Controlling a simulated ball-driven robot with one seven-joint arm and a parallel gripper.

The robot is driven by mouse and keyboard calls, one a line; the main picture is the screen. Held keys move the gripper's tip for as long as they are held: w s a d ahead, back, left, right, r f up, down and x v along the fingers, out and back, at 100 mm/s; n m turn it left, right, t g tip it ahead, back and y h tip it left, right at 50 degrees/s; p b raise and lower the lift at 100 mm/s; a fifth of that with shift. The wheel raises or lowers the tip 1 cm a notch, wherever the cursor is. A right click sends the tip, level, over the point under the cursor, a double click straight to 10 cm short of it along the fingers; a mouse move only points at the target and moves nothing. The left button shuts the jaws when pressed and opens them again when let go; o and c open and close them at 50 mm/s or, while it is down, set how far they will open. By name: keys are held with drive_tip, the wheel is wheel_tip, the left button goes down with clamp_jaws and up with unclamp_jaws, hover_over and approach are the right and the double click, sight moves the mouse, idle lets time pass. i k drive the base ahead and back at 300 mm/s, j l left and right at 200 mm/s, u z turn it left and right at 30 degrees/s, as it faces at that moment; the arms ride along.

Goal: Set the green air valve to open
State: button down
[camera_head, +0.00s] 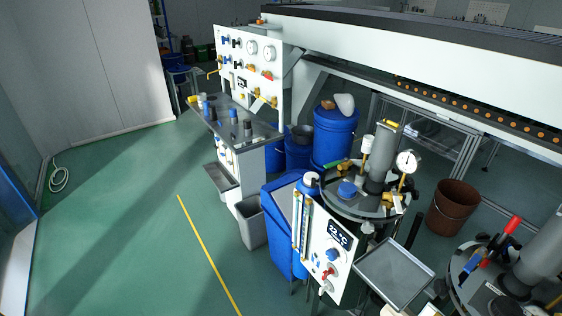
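A small green handle (339,167) shows at the back left of the round tank lid (340,205), beside brass-coloured fittings. It is the only green valve-like part I can make out, and it is too small to tell whether it is open or shut. A round pressure gauge (407,161) and a thick grey column (380,165) stand on the same lid. A blue cap (347,189) sits in front of the column. My gripper is not in view.
A white panel with a "22 °C" display (340,235) fronts the tank. A grey tray (395,273) juts out beside it. Another lidded vessel with a red-handled lever (513,224) stands at right. A brown bucket (453,207) is behind.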

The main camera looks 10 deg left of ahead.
sight(329, 165)
drive_tip(key=i+u, duration=0.45)
drive_tip(key=u, duration=0.2)
drive_tip(key=i+l+u, duration=0.1)
drive_tip(key=i+u, duration=0.25)
drive_tip(key=k+j, duration=0.05)
drive_tip(key=k, duration=0.05)
